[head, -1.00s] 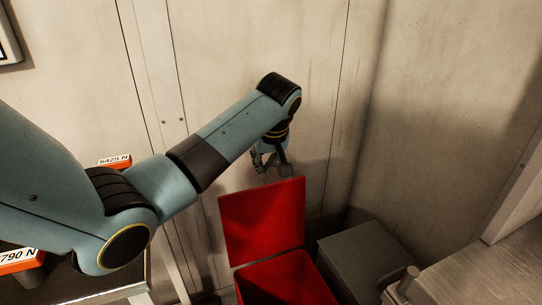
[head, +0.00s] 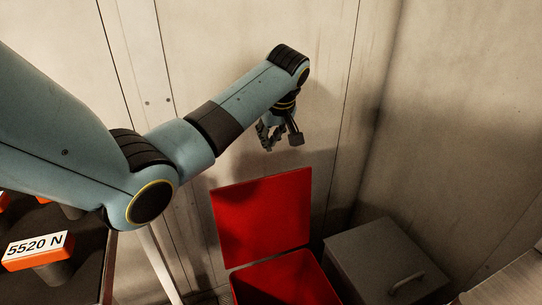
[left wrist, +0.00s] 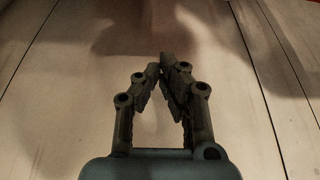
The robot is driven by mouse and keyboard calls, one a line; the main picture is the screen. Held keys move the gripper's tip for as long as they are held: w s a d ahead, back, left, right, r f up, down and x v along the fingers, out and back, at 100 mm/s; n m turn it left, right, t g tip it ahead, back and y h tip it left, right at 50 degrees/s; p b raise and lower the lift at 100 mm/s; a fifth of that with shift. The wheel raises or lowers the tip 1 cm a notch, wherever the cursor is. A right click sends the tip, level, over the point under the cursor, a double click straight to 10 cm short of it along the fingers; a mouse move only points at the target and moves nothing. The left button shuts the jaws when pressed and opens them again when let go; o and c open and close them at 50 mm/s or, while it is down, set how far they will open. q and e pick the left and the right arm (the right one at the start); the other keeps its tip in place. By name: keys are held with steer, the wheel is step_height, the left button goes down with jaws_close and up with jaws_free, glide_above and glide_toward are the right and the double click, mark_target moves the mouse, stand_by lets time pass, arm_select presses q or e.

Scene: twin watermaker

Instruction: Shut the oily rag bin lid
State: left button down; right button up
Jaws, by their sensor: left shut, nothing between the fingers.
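The oily rag bin is the red bin (head: 283,280) at the bottom middle of the head view. Its red lid (head: 263,215) stands up, open, at the back of the bin near the wall. My left gripper (head: 268,146) is above the lid's top edge, apart from it in the picture, near the wall. It is shut and empty; its fingers also show in the left wrist view (left wrist: 162,75) with only the wall beyond. The bin's front is cut off by the frame's lower edge. My right gripper is not in view.
A grey box with a handle (head: 385,262) stands just right of the bin. A shelf at the left holds orange labelled items (head: 38,250). Pale panel walls (head: 215,60) close off the back and right. The air above the bin is clear.

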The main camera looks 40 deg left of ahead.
arm_select(q)
step_height(320, 180, down, 9)
steer(key=b, duration=0.1)
steer(key=shift+d+r+b, duration=0.2)
steer(key=shift+b, duration=0.2)
steer(key=shift+s, duration=0.15)
